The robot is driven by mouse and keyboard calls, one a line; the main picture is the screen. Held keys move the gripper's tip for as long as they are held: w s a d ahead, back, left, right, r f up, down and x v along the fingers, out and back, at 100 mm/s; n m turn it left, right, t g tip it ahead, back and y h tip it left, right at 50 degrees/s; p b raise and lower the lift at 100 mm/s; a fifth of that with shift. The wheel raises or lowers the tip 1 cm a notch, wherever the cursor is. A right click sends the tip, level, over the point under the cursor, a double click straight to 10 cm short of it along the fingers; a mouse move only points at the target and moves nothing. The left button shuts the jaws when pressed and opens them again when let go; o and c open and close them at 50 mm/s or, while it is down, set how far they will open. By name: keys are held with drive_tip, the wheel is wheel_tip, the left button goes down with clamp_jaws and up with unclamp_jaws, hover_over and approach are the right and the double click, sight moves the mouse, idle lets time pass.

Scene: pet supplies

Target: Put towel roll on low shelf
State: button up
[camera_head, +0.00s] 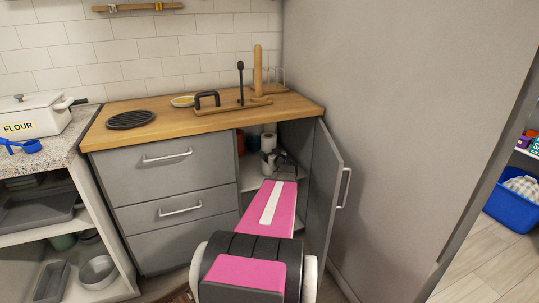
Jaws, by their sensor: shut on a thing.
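My gripper (276,161) is inside the open lower cabinet, at the end of my pink and grey arm. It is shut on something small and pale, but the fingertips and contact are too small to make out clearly. A white towel roll (268,142) stands upright in the cabinet, right at the gripper. I cannot tell whether it is this roll or a pale item just below it that is held. A low shelf (252,178) shows as a pale board inside the cabinet, partly hidden by my arm.
The grey cabinet door (327,190) stands open, close to my arm's right side. Reddish and dark blue items sit at the cabinet's left. The wooden worktop (180,120) above holds a stand, a black trivet (130,120) and a dish.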

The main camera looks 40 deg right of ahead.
drive_tip(key=shift+f, duration=0.2)
drive_tip(key=o, duration=0.8)
drive_tip(key=s+a, duration=0.1)
drive_tip(key=s, duration=1.1)
drive_tip(key=shift+a+r, duration=0.15)
